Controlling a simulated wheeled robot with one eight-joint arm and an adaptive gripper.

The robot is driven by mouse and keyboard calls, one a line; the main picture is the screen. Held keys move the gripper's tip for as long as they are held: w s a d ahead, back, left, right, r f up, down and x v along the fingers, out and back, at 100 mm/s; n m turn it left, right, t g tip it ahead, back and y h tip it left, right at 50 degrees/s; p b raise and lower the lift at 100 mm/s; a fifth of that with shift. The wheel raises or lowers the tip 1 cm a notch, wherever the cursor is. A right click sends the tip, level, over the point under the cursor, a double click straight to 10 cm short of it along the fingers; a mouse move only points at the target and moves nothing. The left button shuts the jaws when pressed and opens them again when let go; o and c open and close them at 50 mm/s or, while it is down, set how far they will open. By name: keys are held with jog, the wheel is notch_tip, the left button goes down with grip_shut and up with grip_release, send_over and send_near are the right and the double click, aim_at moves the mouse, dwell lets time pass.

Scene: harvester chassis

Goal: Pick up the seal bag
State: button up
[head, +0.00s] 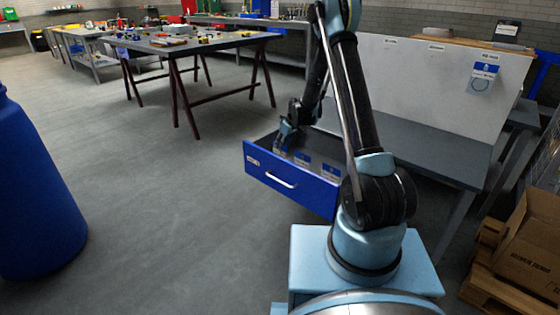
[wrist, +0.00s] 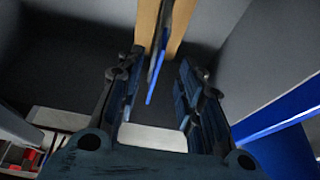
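Seal bags with blue-and-white labels (head: 302,158) stand in the open blue drawer (head: 268,175); another label (head: 330,171) shows to their right. Which bag is the task's one I cannot tell. My gripper (head: 284,137) reaches down at the drawer's far left end, partly blocking the view. In the wrist view my gripper (wrist: 158,98) has its two dark fingers apart. A thin blue strip (wrist: 156,72), seen edge-on with tan pieces beside its top, lies between them, with gaps to both fingers. It may be a bag's header card; I cannot tell for sure.
The drawer's blue front wall (wrist: 278,122) runs close on the right in the wrist view. A grey workbench (head: 430,150) with a white back board (head: 420,75) stands right of the drawer. A sample bag (head: 482,78) hangs there. A blue barrel (head: 35,190) stands left; floor between is clear.

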jog(key=shift+x, duration=2.8)
jog(key=shift+w+d, duration=0.2)
grip_shut()
